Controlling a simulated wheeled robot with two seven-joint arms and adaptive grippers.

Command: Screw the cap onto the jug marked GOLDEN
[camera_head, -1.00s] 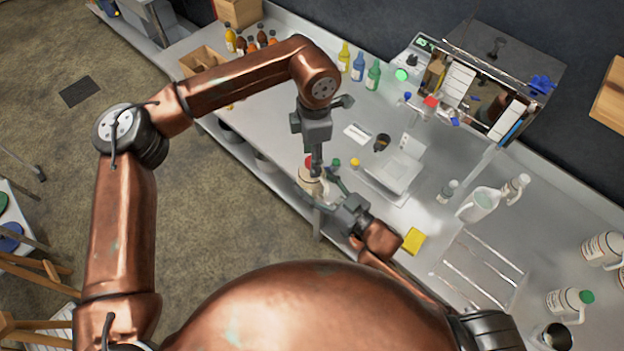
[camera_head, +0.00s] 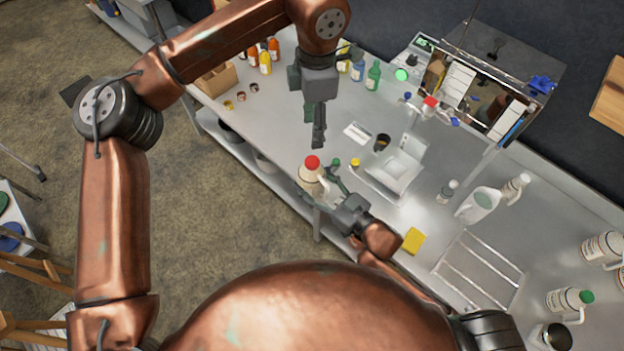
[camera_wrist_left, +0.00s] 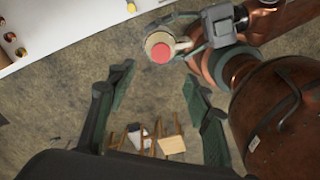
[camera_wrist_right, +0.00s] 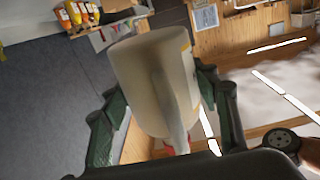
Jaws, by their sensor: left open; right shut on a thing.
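A cream jug (camera_head: 310,180) with a handle and a red cap (camera_head: 312,162) on its mouth is at the workbench's front edge. My right gripper (camera_head: 328,188) is shut on the jug. In the right wrist view the jug (camera_wrist_right: 150,80) fills the space between the fingers; its label is turned away and cannot be read. My left gripper (camera_head: 318,140) is open and empty, above and apart from the red cap. In the left wrist view the capped jug (camera_wrist_left: 151,40) shows beyond the open fingers. How tightly the cap sits cannot be told.
Loose green (camera_head: 336,162) and yellow (camera_head: 355,162) caps lie on the workbench right of the jug. A scale (camera_head: 395,172), a yellow sponge (camera_head: 413,241) and a wire rack (camera_head: 480,268) are further right. Several bottles stand at the back.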

